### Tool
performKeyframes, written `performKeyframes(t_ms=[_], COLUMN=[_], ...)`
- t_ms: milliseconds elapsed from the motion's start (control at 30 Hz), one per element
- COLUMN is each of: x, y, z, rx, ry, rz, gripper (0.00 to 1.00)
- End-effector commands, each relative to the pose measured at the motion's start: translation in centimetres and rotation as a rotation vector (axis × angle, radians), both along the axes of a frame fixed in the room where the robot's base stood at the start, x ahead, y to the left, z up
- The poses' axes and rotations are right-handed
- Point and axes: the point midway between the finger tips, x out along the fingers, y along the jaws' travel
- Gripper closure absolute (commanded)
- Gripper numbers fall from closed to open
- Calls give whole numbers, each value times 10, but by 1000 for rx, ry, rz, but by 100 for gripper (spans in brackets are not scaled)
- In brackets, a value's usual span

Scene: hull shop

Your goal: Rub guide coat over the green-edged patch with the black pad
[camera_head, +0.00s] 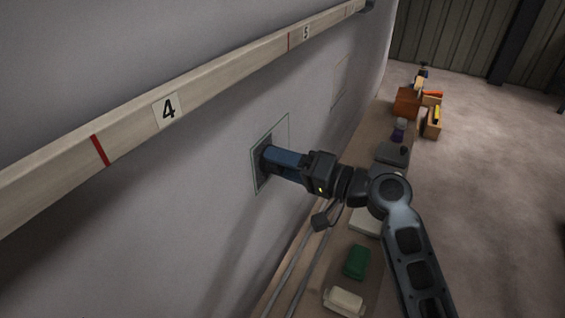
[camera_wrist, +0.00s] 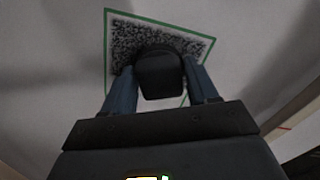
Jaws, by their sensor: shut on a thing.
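The green-edged patch (camera_wrist: 206,46) is on the pale hull wall. In the wrist view, dark speckled guide coat covers its upper part, and a lower strip is bare and pale. The patch also shows in the head view (camera_head: 283,127). The black pad (camera_wrist: 160,77) is between my gripper's (camera_wrist: 162,85) blue fingers, which are shut on it. The pad is over the patch and hides its middle; it looks to be at the wall, though I cannot tell whether it touches. My gripper reaches the wall from the right in the head view (camera_head: 268,158).
A wooden rail (camera_head: 215,83) with number labels runs along the hull above the patch. Below is a bench holding a green block (camera_head: 357,262), a cream block (camera_head: 344,301) and, farther off, orange boxes (camera_head: 407,102). Open floor (camera_head: 490,180) lies to the right.

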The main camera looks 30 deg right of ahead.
Motion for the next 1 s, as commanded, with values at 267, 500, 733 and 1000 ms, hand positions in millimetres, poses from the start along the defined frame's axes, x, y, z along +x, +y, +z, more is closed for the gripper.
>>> performKeyframes(t_ms=[267, 500, 733, 1000], x=[0, -1, -2, -2], y=[0, 0, 0, -1], z=[-13, -32, -44, -56], rx=[0, 0, 0, 0], ry=[0, 0, 0, 0], rz=[1, 1, 1, 0], gripper=[68, 68, 68, 68])
